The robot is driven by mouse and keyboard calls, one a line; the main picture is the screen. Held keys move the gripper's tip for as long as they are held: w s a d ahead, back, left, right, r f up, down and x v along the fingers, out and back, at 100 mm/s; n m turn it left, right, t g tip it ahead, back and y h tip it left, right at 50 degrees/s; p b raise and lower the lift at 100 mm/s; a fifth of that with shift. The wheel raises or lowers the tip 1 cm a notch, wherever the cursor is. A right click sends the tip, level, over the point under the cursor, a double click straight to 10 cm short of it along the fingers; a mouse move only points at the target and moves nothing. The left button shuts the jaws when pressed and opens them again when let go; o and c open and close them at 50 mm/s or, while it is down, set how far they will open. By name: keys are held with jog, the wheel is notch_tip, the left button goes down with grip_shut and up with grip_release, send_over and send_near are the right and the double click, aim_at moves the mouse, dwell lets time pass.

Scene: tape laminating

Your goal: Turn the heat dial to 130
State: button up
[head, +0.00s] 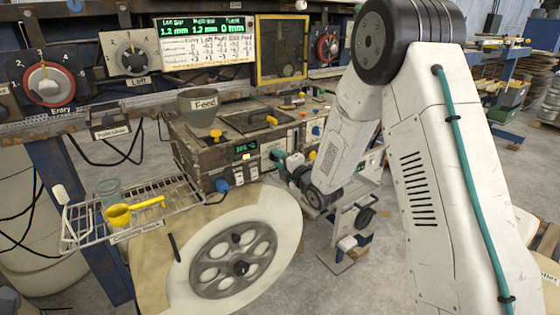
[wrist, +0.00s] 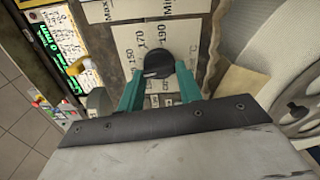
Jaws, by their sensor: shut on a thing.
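The heat dial (wrist: 158,62) is a black round knob on a pale scale plate (wrist: 128,42) in the wrist view. Numbers such as 150, 170 and 190 are printed around it; the part of the scale under my gripper is hidden. My gripper (wrist: 159,78) has its two teal fingers on either side of the dial, shut on it. In the head view my gripper (head: 279,158) is at the front of the brown machine box (head: 205,153), and the dial is hidden behind it. The pointer's exact reading cannot be told.
A green temperature display (head: 246,149) is on the box, its digits small. A wire rack (head: 88,222) with a yellow scoop (head: 119,215) and a large reel (head: 235,262) stand left and in front.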

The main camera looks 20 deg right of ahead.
jog(key=shift+n, duration=1)
jog(key=shift+f, duration=0.1)
jog(key=o, duration=1)
jog(key=shift+s, duration=0.1)
jog(key=v, duration=0.7)
jog(key=shift+s, duration=0.3)
jog(key=shift+d, duration=0.1)
